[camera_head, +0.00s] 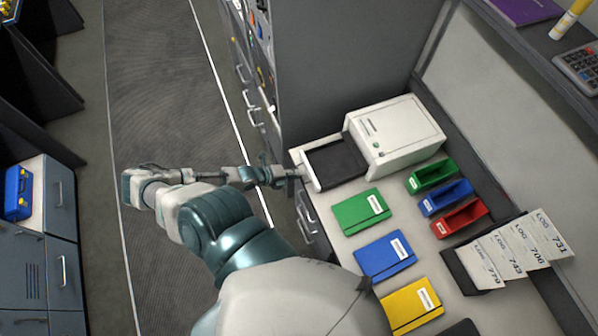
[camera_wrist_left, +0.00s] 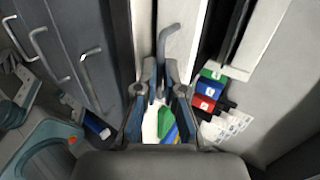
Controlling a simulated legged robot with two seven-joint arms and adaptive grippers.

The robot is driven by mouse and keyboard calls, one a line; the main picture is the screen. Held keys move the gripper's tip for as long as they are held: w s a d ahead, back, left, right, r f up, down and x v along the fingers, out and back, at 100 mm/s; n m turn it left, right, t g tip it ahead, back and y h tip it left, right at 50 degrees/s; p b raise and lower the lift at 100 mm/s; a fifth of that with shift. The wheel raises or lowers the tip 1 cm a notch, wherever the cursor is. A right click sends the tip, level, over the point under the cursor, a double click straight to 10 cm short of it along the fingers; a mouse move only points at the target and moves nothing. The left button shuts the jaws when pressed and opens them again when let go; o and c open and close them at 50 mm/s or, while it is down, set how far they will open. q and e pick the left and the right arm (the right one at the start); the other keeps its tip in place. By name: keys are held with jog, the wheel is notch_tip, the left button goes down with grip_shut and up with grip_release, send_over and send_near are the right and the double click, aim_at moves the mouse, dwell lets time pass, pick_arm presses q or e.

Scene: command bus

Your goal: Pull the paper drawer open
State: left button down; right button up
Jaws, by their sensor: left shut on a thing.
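The white printer (camera_head: 395,135) stands on the counter at its far end. Its paper drawer (camera_head: 335,162), a white-fronted tray with a dark inside, extends from the printer's left side toward the counter's edge. My left gripper (camera_head: 296,174) is at the drawer's front. In the left wrist view, my left gripper (camera_wrist_left: 162,92) is shut on the grey drawer handle (camera_wrist_left: 163,50), which sits between its two fingers. The drawer's white front (camera_wrist_left: 180,45) is just beyond the fingers. My right gripper is not seen.
Green (camera_head: 361,211), blue (camera_head: 385,256) and yellow (camera_head: 411,304) notebooks lie on the counter. Green (camera_head: 433,176), blue (camera_head: 446,197) and red (camera_head: 460,218) bins and log cards (camera_head: 520,247) are to the right. A grey partition (camera_head: 340,60) rises behind. The aisle floor (camera_head: 165,110) is clear.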

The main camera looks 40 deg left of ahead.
pick_arm(q)
jog(key=shift+s+d+f, duration=0.1)
jog(key=shift+s+f, duration=0.15)
jog(key=shift+s, duration=0.15)
jog(key=s+a+p, duration=0.3)
jog(key=s+p, duration=0.1)
jog(key=s, duration=0.4)
jog(key=shift+s+a, duration=0.3)
jog(key=shift+s, duration=0.1)
jog(key=c, duration=1.4)
grip_release()
jog(key=shift+o, duration=0.2)
jog(key=shift+w+r, duration=0.1)
jog(key=shift+w, duration=0.1)
notch_tip(320, 180, up, 7)
jog(key=s+a+p, duration=0.1)
jog(key=s+p, duration=0.1)
jog(key=p, duration=0.4)
jog(key=shift+s+a+r, duration=0.15)
jog(key=shift+s, duration=0.15)
